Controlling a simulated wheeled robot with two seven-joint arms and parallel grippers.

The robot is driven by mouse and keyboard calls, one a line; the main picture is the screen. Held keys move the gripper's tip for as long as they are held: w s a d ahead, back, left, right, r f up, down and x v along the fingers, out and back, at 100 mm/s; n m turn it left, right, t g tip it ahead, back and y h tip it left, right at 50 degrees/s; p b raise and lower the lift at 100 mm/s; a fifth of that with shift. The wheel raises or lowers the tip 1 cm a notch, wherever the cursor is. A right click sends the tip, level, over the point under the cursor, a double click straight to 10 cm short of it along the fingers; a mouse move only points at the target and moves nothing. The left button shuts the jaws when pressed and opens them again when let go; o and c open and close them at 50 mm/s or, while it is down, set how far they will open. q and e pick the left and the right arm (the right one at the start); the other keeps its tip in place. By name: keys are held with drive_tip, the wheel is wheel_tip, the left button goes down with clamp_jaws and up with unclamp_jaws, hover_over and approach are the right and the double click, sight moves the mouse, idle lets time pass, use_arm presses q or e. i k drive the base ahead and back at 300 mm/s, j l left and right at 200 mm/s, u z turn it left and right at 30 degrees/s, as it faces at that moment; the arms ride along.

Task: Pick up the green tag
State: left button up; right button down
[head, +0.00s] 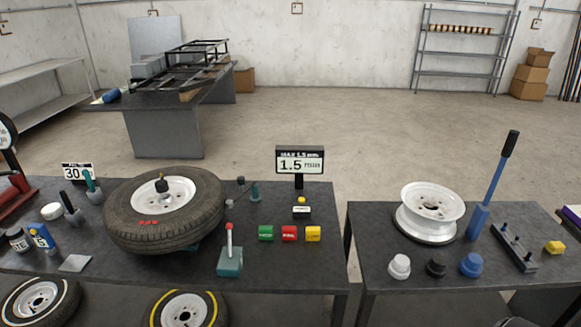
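The green tag (266,233) is a small green block with faint light lettering. It lies on the dark left workbench, near its front right part. A red tag (289,233) lies just to its right, and a yellow tag (313,233) lies right of that, in one row with small gaps. Nothing covers the green tag. Neither of my grippers shows in the head view.
A tire on a white rim (163,208) fills the bench left of the tags. A teal box with a red-knobbed lever (230,259) stands in front-left of the green tag. A display (300,161) stands behind. A gap separates the right bench (376,222).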

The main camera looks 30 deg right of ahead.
sight(266, 232)
drive_tip(key=i, duration=0.3)
drive_tip(key=i+j+z, duration=0.1)
drive_tip(key=i+z, duration=0.3)
drive_tip(key=i+j+z, duration=0.2)
drive_tip(key=z, duration=0.15)
